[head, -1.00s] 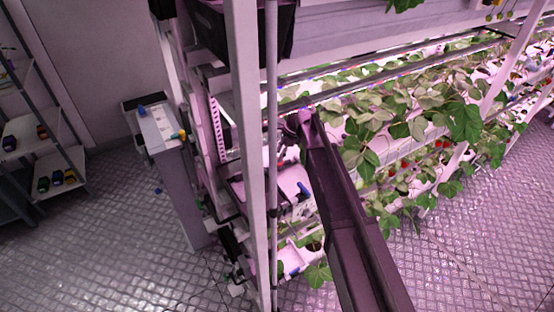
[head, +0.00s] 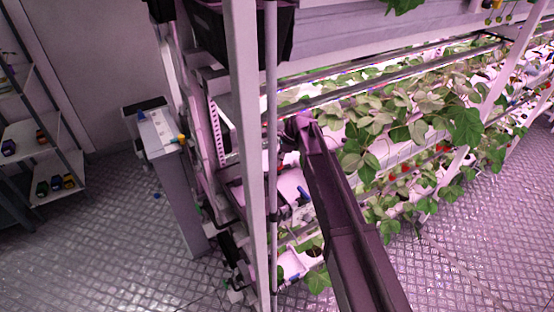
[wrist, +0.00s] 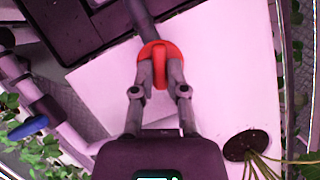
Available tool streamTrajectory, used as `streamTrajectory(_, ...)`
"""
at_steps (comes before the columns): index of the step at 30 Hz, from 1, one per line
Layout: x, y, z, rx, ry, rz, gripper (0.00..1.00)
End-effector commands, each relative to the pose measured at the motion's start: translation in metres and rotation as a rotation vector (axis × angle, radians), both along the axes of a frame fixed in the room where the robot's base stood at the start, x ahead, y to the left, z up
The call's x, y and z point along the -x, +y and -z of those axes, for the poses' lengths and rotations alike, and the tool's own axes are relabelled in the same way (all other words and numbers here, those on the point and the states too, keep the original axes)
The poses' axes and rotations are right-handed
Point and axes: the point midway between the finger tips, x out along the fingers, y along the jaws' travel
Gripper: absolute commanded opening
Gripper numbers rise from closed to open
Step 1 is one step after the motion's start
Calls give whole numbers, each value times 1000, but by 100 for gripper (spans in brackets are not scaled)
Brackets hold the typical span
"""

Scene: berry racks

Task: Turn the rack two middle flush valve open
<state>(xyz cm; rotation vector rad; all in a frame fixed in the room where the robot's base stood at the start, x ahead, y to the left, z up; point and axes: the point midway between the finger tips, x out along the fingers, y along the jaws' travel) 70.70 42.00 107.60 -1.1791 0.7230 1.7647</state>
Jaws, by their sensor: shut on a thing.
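The middle flush valve shows in the wrist view as a round red handle (wrist: 160,48) with a raised bar across it, at the end of a dark pipe. My gripper (wrist: 160,72) has one finger on each side of the red handle and is shut on it. The handle's bar points roughly along my fingers. The gripper and the red handle are hard to make out there.
A blue handle (wrist: 28,128) sits on a pipe at the left in the wrist view. A dark round hole (wrist: 246,146) with stems is at lower right. The pale rack post (head: 246,160) stands close to my arm. Strawberry plants (head: 400,120) fill the rack at right.

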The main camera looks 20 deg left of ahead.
Motion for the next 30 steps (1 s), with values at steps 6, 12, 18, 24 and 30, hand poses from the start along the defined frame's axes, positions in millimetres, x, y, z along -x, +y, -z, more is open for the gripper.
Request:
streamTrajectory(6,-1,1,0,1,-1,-45,0)
streamTrajectory(12,-3,2,0,2,-1,-181,0)
streamTrajectory(18,-3,2,0,2,-2,-330,0)
streamTrajectory(24,-3,2,0,0,-1,-408,0)
streamTrajectory(30,-2,2,0,0,-2,-412,0)
